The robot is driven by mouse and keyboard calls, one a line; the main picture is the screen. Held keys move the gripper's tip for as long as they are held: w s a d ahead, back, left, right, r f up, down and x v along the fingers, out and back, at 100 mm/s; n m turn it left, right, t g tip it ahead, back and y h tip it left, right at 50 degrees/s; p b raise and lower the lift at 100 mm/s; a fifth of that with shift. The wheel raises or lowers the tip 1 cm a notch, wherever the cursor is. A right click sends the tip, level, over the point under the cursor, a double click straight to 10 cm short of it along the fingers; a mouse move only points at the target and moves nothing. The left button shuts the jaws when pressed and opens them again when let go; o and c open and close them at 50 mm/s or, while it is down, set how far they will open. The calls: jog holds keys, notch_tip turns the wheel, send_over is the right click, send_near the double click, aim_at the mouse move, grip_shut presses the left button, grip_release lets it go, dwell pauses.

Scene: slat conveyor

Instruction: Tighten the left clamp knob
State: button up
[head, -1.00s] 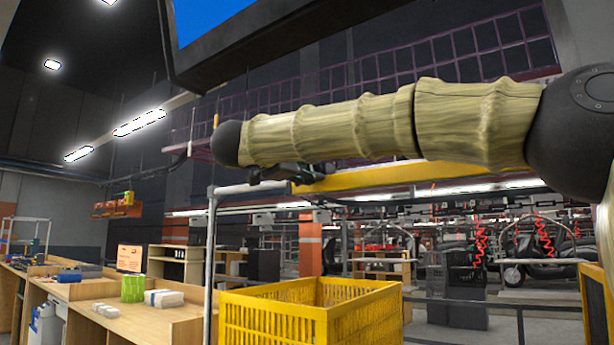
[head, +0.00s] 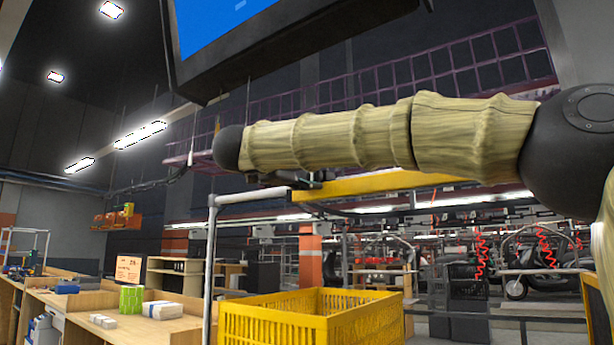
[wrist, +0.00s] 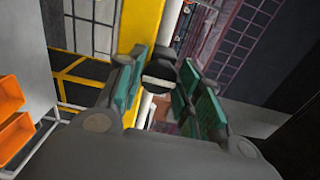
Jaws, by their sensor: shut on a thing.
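A dark round knob (wrist: 158,72) with a pale band shows in the wrist view, between the teal-padded fingers of my gripper (wrist: 163,84). My gripper is shut on it. The knob sits in front of a yellow beam and a pale post. In the head view my gripper (head: 291,179) is a small dark shape under my arm, by the left end of the yellow beam (head: 385,182) and the top of a grey pipe frame (head: 250,197). My arm hides most of this spot, and I cannot make out the knob there.
A yellow slatted crate (head: 270,328) stands below, in front. Wooden workbenches (head: 110,328) with boxes are at the left. A blue screen (head: 225,22) hangs overhead. Orange bins (wrist: 12,118) show at the left of the wrist view.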

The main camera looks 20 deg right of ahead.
jog(key=o, duration=1)
jog(key=v, duration=1.2)
